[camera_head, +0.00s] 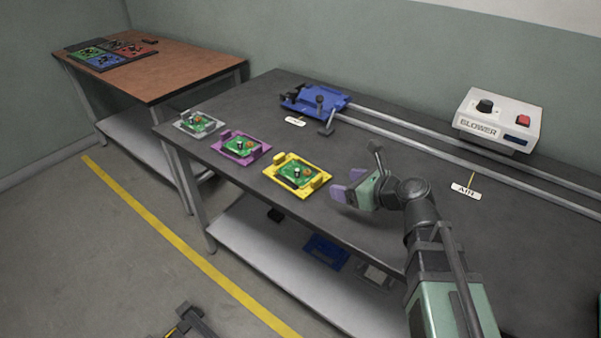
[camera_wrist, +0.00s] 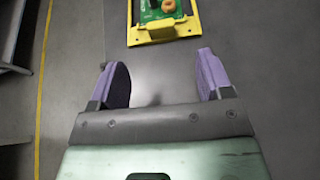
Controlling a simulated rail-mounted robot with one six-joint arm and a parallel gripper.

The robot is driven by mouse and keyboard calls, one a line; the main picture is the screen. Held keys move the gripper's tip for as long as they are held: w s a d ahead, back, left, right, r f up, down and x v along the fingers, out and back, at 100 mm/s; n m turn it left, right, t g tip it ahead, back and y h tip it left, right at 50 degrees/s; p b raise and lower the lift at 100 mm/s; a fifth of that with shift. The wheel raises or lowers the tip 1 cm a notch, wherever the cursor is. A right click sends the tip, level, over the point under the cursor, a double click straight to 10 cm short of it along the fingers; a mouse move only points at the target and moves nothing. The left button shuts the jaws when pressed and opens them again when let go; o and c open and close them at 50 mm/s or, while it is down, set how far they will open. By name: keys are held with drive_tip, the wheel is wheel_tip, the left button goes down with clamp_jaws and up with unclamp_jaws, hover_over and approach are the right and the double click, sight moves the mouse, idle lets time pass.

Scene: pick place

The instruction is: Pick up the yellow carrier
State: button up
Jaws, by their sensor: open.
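The yellow carrier (camera_head: 316,181) lies flat on the dark table near its front edge, with a green circuit board (camera_head: 296,170) in it. It is the rightmost of three carriers in a row. In the wrist view the near part of the yellow carrier (camera_wrist: 152,33) shows at the top, and its far part is cut off. My gripper (camera_head: 345,192) is just right of the yellow carrier in the head view, apart from it. Its purple fingers (camera_wrist: 160,75) are spread with nothing between them, and the carrier lies beyond the fingertips.
A purple carrier (camera_head: 262,149) and a grey carrier (camera_head: 216,127) stand left of the yellow one. A blue fixture (camera_head: 312,99) with rails (camera_head: 420,128) lies behind, near a white blower box (camera_head: 497,118). A brown table (camera_head: 180,72) stands at the back left.

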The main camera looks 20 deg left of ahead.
sight(318, 179)
drive_tip(key=x, duration=0.2)
drive_tip(key=b+x, duration=0.1)
drive_tip(key=x, duration=0.1)
drive_tip(key=shift+d+f, duration=0.15)
drive_tip(key=shift+f, duration=0.05)
drive_tip(key=shift+a, duration=0.3)
drive_tip(key=b+x, duration=0.2)
drive_tip(key=x, duration=0.3)
drive_tip(key=shift+w+f, duration=0.15)
drive_tip(key=c, duration=1)
drive_tip(key=shift+r, duration=0.25)
drive_tip(key=shift+c, duration=0.2)
